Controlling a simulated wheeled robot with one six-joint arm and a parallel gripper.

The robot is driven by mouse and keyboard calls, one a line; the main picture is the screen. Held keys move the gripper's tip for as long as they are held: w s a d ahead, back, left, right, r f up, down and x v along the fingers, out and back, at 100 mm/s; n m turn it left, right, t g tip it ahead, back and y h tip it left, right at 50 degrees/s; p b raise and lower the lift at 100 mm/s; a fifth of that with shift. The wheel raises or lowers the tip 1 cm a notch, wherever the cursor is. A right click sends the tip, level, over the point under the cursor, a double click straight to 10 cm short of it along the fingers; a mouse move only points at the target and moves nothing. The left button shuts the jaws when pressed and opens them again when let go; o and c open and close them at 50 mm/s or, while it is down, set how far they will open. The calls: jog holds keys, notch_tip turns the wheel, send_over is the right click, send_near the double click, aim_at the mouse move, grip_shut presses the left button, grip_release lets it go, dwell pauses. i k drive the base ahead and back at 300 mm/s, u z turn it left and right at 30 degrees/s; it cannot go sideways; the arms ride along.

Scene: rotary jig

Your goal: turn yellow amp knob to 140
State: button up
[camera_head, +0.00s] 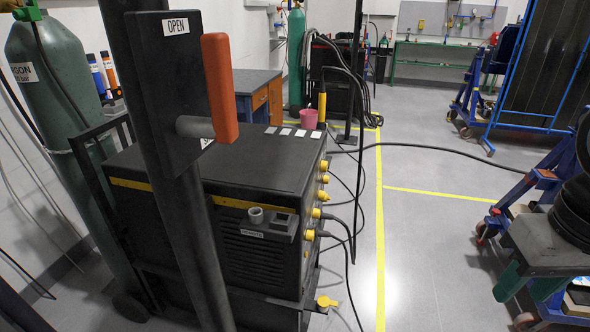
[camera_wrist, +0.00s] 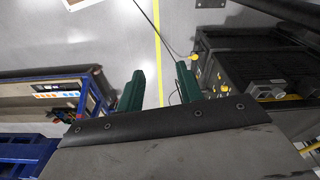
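A black welding machine (camera_head: 200,185) stands left of centre in the head view, with several yellow knobs (camera_head: 323,180) down its right-hand face. Their labels and scale are too small to read, so I cannot tell which is the amp knob or its setting. The machine also shows at the right of the wrist view (camera_wrist: 240,62), with a yellow knob (camera_wrist: 195,57) on its near edge. My gripper (camera_head: 524,290) is at the right edge of the head view, well apart from the machine. In the wrist view its green fingers (camera_wrist: 160,72) are spread and empty.
A post with an orange lever (camera_head: 220,88) marked OPEN stands in front of the machine. A remote box (camera_head: 268,222) with a grey knob is on the machine's front. Cables (camera_head: 345,225) hang and trail on the floor. Grey floor (camera_head: 420,240) lies clear between machine and gripper.

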aim_at(323, 164)
jog(key=i, duration=0.95)
